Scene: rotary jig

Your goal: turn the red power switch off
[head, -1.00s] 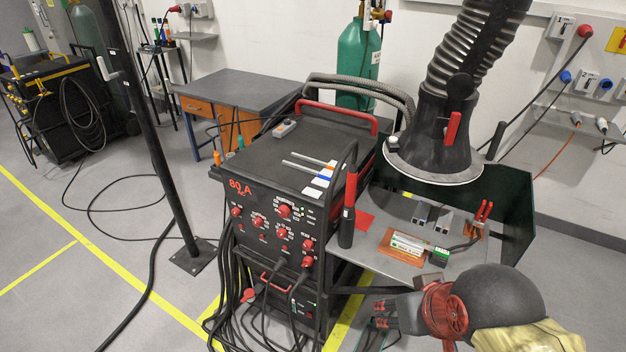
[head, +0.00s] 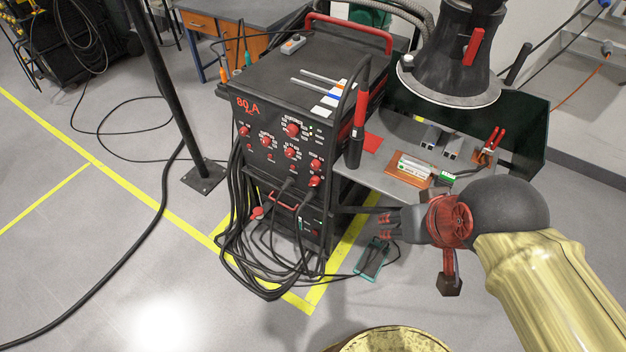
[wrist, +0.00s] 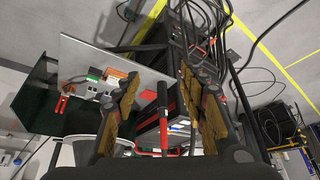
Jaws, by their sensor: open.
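The black power source (head: 285,120) marked "80 A" carries several red knobs on its front panel, such as the large upper one (head: 293,130). A lower black unit (head: 300,228) beneath it has a small panel with tiny red marks. I cannot tell which red control is the power switch. My gripper (head: 384,222) is to the right of the lower unit, pointing left, apart from the machine. In the wrist view its two brown-padded fingers (wrist: 160,100) are spread with nothing held; the machine shows between and beyond them, its front mostly hidden.
A grey work table (head: 385,145) with clamps and a small block stands right of the machine, above my gripper. Black cables (head: 250,250) hang and loop before the lower unit. A black post (head: 165,90) stands left. An extraction hood (head: 450,60) hangs over the table.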

